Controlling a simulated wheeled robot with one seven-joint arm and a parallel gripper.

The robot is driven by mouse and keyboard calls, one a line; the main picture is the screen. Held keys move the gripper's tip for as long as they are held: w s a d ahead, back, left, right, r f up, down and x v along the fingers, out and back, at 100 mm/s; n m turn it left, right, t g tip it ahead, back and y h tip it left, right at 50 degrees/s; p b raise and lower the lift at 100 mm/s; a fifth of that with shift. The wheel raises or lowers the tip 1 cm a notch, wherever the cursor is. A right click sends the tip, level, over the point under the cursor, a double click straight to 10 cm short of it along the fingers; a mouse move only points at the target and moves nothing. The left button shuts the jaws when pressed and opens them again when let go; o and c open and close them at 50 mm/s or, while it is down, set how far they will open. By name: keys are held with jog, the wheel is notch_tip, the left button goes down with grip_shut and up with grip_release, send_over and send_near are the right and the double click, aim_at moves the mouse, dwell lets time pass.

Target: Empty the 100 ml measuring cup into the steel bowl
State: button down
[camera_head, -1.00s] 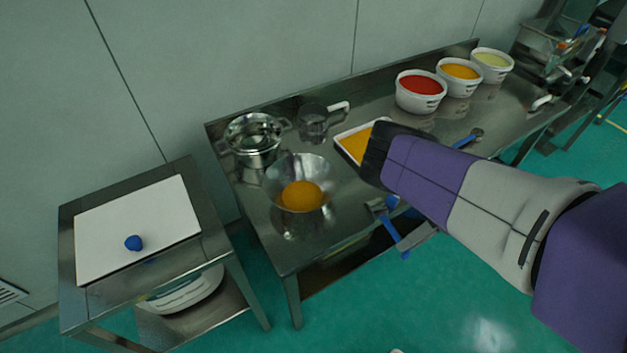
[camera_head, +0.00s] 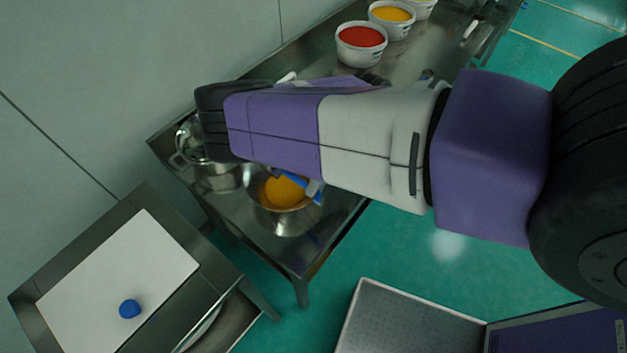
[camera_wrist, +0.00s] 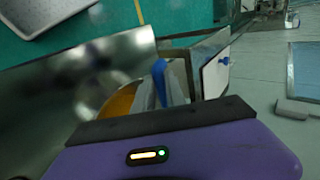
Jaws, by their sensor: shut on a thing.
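The steel bowl (camera_head: 287,222) stands near the front left corner of the steel table, with orange contents (camera_head: 280,192) inside. The wrist view also shows the orange contents (camera_wrist: 120,104). My gripper (camera_wrist: 172,90) is shut, low over the bowl's right side; my arm hides most of it in the head view. A blue piece (camera_head: 297,181) shows below my arm at the bowl's upper right, and a blue piece also shows in the wrist view (camera_wrist: 160,80). It appears to be part of the held measuring cup. The cup's body and contents cannot be made out.
A steel pot (camera_head: 190,145) stands behind the bowl, partly covered by my arm. Tubs with red (camera_head: 361,50) and yellow (camera_head: 392,27) contents stand further back. A side table at left holds a white board (camera_head: 95,285) with a blue object (camera_head: 130,309).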

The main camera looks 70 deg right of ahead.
jog(key=h, duration=0.2)
jog(key=a+r+g+h, duration=0.1)
jog(key=h, duration=0.2)
jog(key=shift+w+a+r+g+h, duration=0.2)
jog(key=shift+a+g+h, duration=0.1)
jog(key=shift+g, duration=0.1)
jog(key=shift+w+a+f+g+h+b, duration=0.15)
jog(key=shift+g+h+b, duration=0.15)
jog(key=shift+h+b, duration=0.7)
jog(key=shift+w+a+r+g+h+b, duration=0.15)
jog(key=shift+r+g+h+b, duration=0.2)
jog(key=shift+h+b, duration=1.15)
jog(key=shift+s+a+r+g+h+b, duration=0.15)
jog(key=shift+g+h+b, duration=0.3)
jog(key=shift+h+b, duration=1)
jog(key=shift+w+a+r+g+h+b, duration=0.15)
jog(key=shift+g+h+b, duration=0.25)
jog(key=shift+h+b, duration=1.05)
jog(key=shift+r+y+b, duration=0.1)
jog(key=shift+y+b, duration=0.25)
jog(key=shift+y, duration=0.05)
